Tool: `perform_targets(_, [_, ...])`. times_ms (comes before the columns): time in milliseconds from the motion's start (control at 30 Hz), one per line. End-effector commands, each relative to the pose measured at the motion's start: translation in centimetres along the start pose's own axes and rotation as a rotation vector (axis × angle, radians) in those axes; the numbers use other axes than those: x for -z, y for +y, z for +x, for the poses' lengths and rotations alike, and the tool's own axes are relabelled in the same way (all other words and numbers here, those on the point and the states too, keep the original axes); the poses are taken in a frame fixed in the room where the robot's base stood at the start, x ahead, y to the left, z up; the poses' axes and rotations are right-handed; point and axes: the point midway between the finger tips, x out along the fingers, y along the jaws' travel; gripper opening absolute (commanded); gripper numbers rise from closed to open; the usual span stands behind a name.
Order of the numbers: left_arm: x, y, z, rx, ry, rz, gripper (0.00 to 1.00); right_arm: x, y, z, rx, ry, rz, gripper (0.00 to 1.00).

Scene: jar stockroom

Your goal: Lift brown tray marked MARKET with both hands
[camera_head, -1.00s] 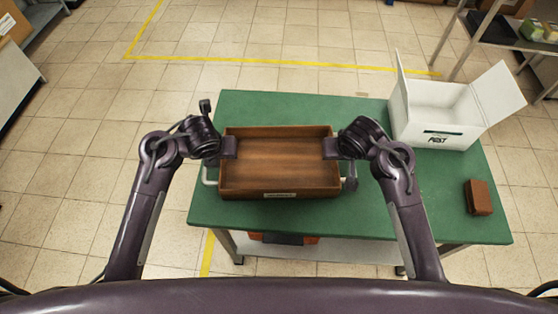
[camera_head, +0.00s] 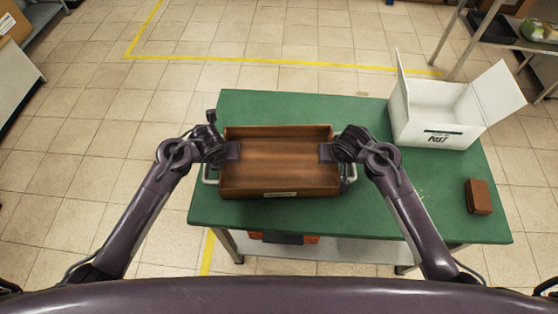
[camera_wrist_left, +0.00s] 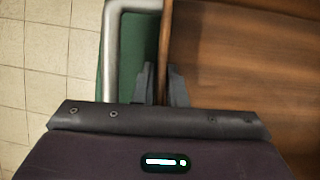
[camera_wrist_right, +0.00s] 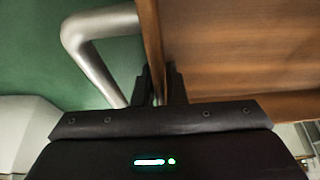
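The brown wooden tray (camera_head: 280,180) sits level over the green table in the head view, with a small pale label (camera_head: 279,194) on its near wall, too small to read. A metal handle stands out from each end. My left gripper (camera_head: 232,150) is at the tray's left end. In the left wrist view its fingers (camera_wrist_left: 160,88) are close on both sides of the wall, inside the handle (camera_wrist_left: 112,50). My right gripper (camera_head: 326,152) is at the right end, its fingers (camera_wrist_right: 160,88) likewise closed around that wall. The tray looks empty. Any gap under it cannot be told.
On the green table (camera_head: 400,215), a white open box (camera_head: 430,115) stands at the back right and a small brown block (camera_head: 478,197) at the right. Orange and dark items (camera_head: 283,238) lie on the shelf below. Shelving (camera_head: 500,35) stands at the far right.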

Motion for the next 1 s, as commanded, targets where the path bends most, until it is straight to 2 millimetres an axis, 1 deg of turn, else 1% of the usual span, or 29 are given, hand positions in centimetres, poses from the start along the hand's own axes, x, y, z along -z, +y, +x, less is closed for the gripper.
perform_targets(33, [0.0,0.0,0.0,0.000,0.000,0.000,0.04,0.0,0.0,0.0,0.000,0.000,0.000,0.04])
perform_targets(67, [0.0,0.0,0.0,0.000,0.000,0.000,0.00,0.0,0.0,0.0,0.000,0.000,0.000,0.00])
perform_targets(100, [0.0,0.0,0.0,0.000,0.000,0.000,0.00,0.0,0.0,0.0,0.000,0.000,0.000,0.00])
perform_targets(600, [-0.1,0.0,-0.3,0.001,-0.001,0.000,0.00,0.1,0.0,-0.3,0.000,0.001,0.000,0.00])
perform_targets(767, [-0.5,0.0,-1.2,0.001,-0.001,0.000,0.00,0.5,0.0,-1.2,0.001,0.001,0.000,0.00])
perform_targets(1000, [-1.5,0.0,-3.6,0.001,-0.001,-0.001,0.00,1.5,0.0,-3.6,0.001,0.001,0.000,0.00])
